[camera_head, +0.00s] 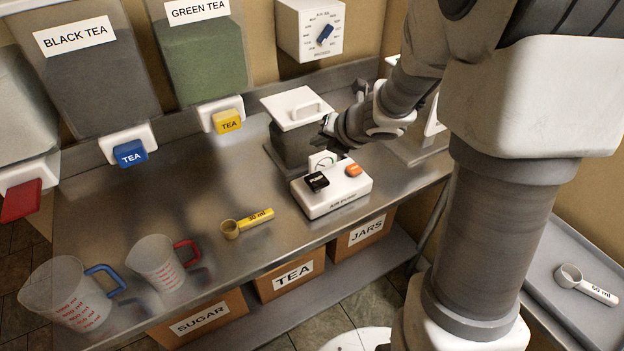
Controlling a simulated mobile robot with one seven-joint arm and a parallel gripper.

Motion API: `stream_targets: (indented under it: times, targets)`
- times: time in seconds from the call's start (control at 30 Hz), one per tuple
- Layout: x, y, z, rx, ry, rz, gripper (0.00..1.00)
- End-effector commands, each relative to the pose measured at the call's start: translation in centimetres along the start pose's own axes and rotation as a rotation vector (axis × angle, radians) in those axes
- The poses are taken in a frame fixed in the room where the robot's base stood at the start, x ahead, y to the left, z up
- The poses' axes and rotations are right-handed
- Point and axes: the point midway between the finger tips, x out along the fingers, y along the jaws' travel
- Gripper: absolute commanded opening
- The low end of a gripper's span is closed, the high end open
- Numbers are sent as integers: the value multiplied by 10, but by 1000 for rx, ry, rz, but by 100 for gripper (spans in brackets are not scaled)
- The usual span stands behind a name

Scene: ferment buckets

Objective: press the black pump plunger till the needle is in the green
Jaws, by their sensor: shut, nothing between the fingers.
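The air pump (332,197) is a white box on the steel counter. Its black plunger (316,182), marked PUMP, is on the left of its top, and an orange button (353,170) is on the right. A small gauge (323,161) stands upright behind the plunger. Some green shows on its face, but the needle is too small to read. My gripper (329,124) is shut and empty. It appears above and behind the pump, near the grey bucket, apart from the plunger. Its fingertips are small and dark here.
The grey bucket (292,148) with a white lid stands behind the pump. Tea dispensers hang at the back left. A yellow scoop (246,223) and two measuring jugs (68,296) (157,263) are on the left. The counter between scoop and pump is clear.

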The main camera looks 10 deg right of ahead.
Motion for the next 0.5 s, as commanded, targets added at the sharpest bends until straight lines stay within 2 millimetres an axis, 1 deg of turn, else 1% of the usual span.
stream_targets:
  times: [0.33, 0.5]
  targets:
    - [1, 0, 0, 1, 0, 0, 0]
    - [6, -4, -4, 2, 0, 0, 0]
